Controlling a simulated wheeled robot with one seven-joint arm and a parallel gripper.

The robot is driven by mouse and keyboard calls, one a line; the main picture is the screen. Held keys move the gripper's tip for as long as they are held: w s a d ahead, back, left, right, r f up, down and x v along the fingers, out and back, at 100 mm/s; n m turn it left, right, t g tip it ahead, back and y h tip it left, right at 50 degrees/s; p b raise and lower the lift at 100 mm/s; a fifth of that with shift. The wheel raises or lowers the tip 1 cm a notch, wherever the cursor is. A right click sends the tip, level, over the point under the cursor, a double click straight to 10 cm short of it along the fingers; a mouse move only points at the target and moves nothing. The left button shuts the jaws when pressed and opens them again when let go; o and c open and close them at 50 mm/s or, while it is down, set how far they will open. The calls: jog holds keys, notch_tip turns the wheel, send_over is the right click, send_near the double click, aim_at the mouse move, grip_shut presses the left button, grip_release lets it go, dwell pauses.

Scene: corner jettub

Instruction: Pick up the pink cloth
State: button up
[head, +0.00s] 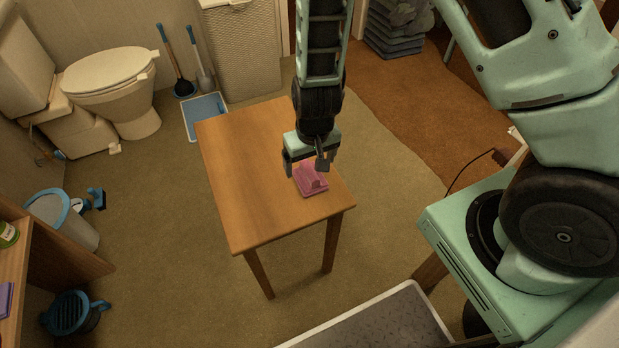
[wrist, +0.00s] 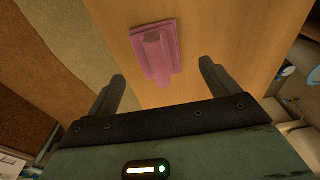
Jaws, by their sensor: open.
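The pink cloth (head: 311,181) lies folded on the wooden table (head: 250,190), near its right edge, with a raised fold along its middle. My gripper (head: 308,170) is above the table at the cloth's far side, pointing down. In the wrist view, the cloth (wrist: 156,50) lies ahead of the open fingers, roughly in line with the gap between them. My gripper (wrist: 162,85) is open and empty there. The fingers do not appear to touch the cloth. My gripper partly covers the cloth's far end in the head view.
The rest of the tabletop is bare. A toilet (head: 115,85), a plunger (head: 178,65) and a blue tray (head: 204,113) are behind and left of the table. A bin (head: 62,220) stands at left. A grey tray (head: 385,325) lies in front.

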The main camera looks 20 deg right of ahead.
aim_at(310, 169)
jog(key=f, duration=0.3)
jog(key=f+b, duration=0.1)
jog(key=f, duration=0.1)
jog(key=shift+w+d+f, duration=0.1)
jog(key=shift+w+f, duration=0.05)
jog(key=shift+w, duration=0.2)
jog(key=c, duration=1.1)
